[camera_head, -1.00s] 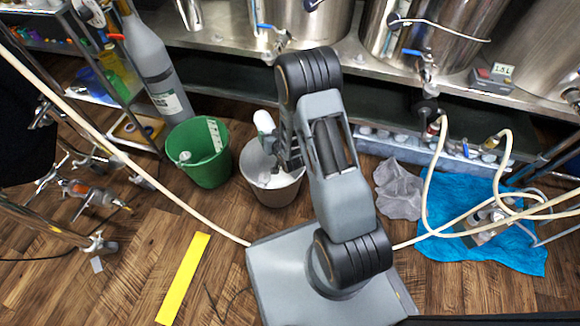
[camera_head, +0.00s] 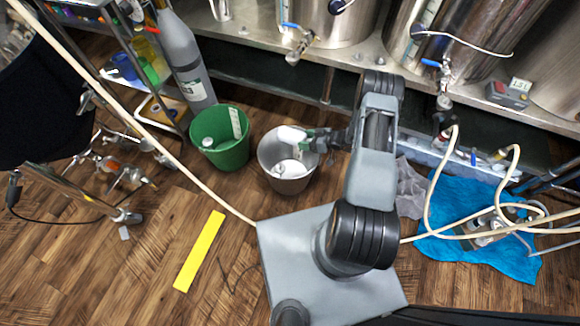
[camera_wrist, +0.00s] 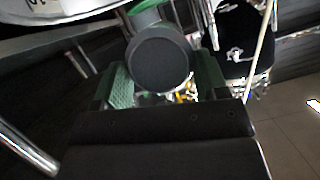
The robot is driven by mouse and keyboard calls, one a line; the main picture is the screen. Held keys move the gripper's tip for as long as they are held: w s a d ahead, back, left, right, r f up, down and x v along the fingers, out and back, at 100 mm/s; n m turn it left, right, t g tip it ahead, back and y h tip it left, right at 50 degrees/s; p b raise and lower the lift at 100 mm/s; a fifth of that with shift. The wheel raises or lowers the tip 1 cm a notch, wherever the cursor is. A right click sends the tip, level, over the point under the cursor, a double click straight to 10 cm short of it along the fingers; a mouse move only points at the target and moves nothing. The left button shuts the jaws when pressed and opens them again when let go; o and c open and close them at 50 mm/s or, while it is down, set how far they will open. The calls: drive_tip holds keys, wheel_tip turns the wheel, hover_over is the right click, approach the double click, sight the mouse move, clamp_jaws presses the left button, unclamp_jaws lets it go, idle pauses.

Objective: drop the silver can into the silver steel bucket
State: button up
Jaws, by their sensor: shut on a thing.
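The silver can (camera_head: 291,134) looks whitish in the head view and lies tilted nearly level above the bucket's far rim. My gripper (camera_head: 313,141) is shut on it from the right. In the wrist view, a dark round end (camera_wrist: 160,67), seemingly the can's, shows between the green fingers of my gripper (camera_wrist: 162,85). The silver steel bucket (camera_head: 287,186) stands upright on the floor below the can. Some pale things lie inside it. My gripper and the can partly cover its far rim.
A green bucket (camera_head: 233,159) with a pale item in it stands close on the left. A grey gas cylinder (camera_head: 187,65) and steel kettles (camera_head: 330,22) stand behind. A yellow strip (camera_head: 200,252), grey cloth (camera_head: 408,188) and blue cloth (camera_head: 468,262) lie on the floor.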

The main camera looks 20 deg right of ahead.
wheel_tip(320, 180, down, 6)
drive_tip(key=b, duration=0.4)
drive_tip(key=shift+r, duration=0.2)
drive_tip(key=o, duration=1)
drive_tip(key=p+v, duration=0.3)
drive_tip(key=v, duration=1)
drive_tip(key=shift+s+d+r+p, duration=0.15)
drive_tip(key=shift+d+r+p, duration=0.1)
drive_tip(key=shift+p, duration=0.1)
